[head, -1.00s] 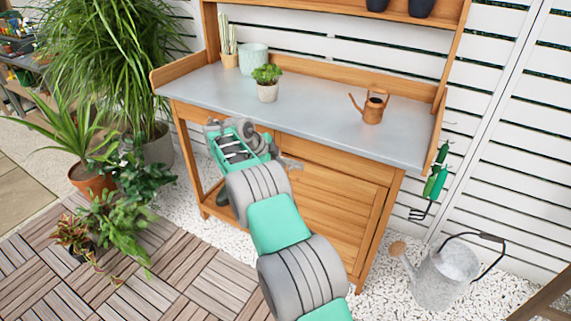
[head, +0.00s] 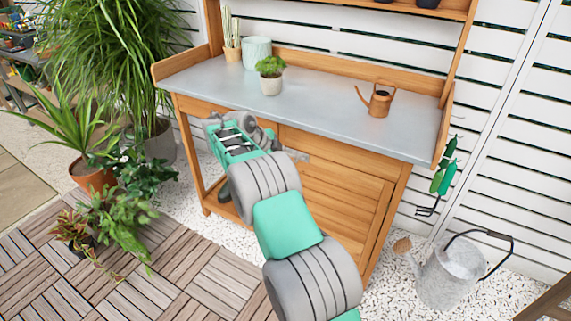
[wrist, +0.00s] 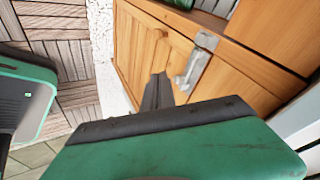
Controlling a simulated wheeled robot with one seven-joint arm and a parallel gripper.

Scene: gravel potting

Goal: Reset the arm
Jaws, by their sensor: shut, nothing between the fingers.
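My arm, grey and green, reaches up from the bottom of the head view and is folded in front of the potting bench (head: 340,190). My gripper shows in the wrist view (wrist: 158,80), its dark fingers together and empty. It points toward the wooden cabinet front with a grey metal latch (wrist: 197,62). I cannot tell the exact gap between the fingertips and the wood. In the head view the fingers are hard to make out behind the wrist.
On the grey benchtop (head: 320,108) stand a small potted plant (head: 271,77), a pale green pot (head: 257,53), a cactus (head: 231,32) and a copper watering can (head: 378,100). A metal watering can (head: 448,273) stands on the gravel at right.

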